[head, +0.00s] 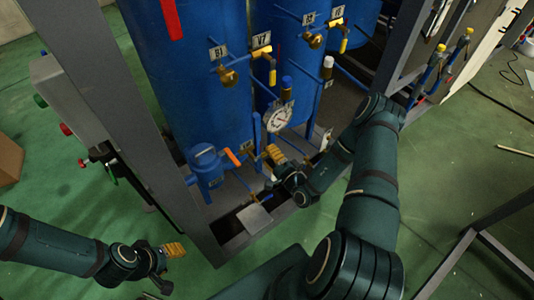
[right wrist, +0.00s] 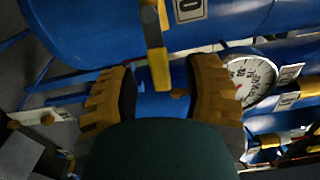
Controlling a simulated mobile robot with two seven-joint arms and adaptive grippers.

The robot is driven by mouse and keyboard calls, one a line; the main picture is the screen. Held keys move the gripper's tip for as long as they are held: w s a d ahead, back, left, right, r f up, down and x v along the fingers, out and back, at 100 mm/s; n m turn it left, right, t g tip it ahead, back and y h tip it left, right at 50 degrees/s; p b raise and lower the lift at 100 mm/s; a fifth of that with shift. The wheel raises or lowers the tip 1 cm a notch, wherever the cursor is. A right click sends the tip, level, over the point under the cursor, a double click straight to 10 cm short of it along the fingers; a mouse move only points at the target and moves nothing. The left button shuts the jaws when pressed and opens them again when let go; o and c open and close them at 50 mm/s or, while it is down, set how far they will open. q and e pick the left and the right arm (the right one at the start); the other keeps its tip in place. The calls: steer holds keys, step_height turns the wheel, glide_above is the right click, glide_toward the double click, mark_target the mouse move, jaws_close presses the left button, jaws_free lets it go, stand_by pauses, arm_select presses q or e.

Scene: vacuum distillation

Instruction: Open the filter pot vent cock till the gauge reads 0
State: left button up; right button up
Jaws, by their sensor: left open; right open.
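A small blue pot (head: 207,165) stands low in the frame in the head view, with an orange lever (head: 232,157) at its upper right. I cannot tell for certain whether this lever is the vent cock. The round white gauge (head: 278,118) is above and right of it; it also shows in the right wrist view (right wrist: 252,78), its reading not legible. My right gripper (head: 278,156) is open, right of the lever and below the gauge. In the right wrist view a yellow handle (right wrist: 157,66) shows between its fingers, not gripped. My left gripper (head: 170,266) is open and empty at lower left.
Large blue tanks (head: 190,85) with several yellow-handled valves stand behind. A grey frame post (head: 105,85) rises left of the pot. Blue pipes run close around my right gripper. Green floor is clear around my left gripper.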

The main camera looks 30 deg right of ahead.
steer(key=shift+w, duration=0.75)
steer(key=shift+c, duration=0.4)
jaws_close()
